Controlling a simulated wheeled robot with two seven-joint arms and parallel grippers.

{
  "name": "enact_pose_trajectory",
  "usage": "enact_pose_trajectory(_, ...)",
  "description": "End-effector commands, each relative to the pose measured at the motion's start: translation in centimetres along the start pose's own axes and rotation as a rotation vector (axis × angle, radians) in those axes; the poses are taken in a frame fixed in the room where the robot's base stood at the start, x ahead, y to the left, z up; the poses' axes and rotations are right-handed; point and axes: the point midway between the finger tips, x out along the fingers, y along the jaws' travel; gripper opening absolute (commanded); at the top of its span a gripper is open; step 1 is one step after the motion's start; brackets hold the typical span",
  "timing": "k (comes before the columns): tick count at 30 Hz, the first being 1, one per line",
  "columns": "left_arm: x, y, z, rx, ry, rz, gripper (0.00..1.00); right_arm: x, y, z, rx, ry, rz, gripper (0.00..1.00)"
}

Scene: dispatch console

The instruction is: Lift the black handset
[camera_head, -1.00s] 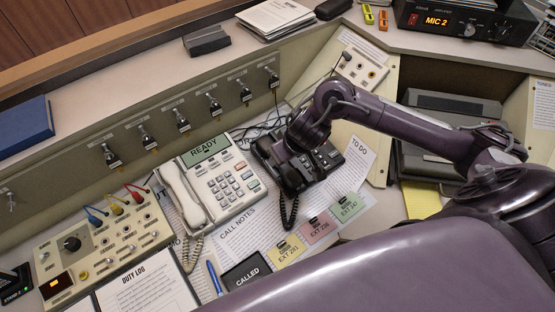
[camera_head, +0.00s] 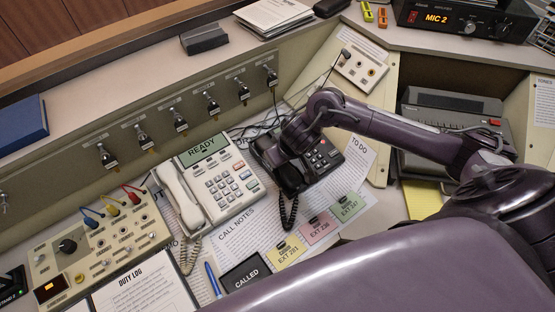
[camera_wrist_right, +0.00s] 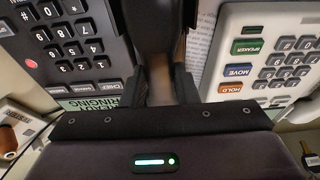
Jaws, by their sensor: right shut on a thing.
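The black handset (camera_head: 291,177) is at the left side of the black desk phone (camera_head: 328,157), its coiled cord (camera_head: 289,214) hanging from the near end. I cannot tell whether it is clear of its cradle. My right gripper reaches down over it from above, and the wrist hides its far part in the head view. In the right wrist view my right gripper (camera_wrist_right: 159,88) is shut on the handset (camera_wrist_right: 150,28), one finger on each side. The black phone's keypad (camera_wrist_right: 70,45) is left of it there. My left gripper is not in view.
A cream phone (camera_head: 222,180) with a white handset (camera_head: 181,197) stands close on the left. Papers and coloured extension cards (camera_head: 319,228) lie in front. A dark grey machine (camera_head: 450,125) stands right, under my arm.

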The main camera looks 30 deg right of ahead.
Motion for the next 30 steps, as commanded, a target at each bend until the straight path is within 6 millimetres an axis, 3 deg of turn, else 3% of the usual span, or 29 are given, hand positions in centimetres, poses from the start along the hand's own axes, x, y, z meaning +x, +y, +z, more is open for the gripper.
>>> enact_pose_trajectory(8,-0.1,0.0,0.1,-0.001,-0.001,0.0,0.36,-0.3,0.0,-0.2,0.0,0.001,0.0,0.0)
enact_pose_trajectory(14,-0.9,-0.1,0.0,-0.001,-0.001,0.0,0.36,-2.2,0.0,-1.1,-0.001,0.005,-0.001,0.0)
enact_pose_trajectory(22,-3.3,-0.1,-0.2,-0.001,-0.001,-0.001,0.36,-8.7,0.0,-3.8,-0.003,0.008,-0.001,0.0)
enact_pose_trajectory(27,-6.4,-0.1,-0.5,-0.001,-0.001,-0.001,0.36,-13.7,0.1,-5.9,-0.003,0.007,0.004,0.0)
enact_pose_trajectory(30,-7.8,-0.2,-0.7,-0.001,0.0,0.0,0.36,-15.7,0.1,-6.7,-0.002,0.006,0.003,0.0)
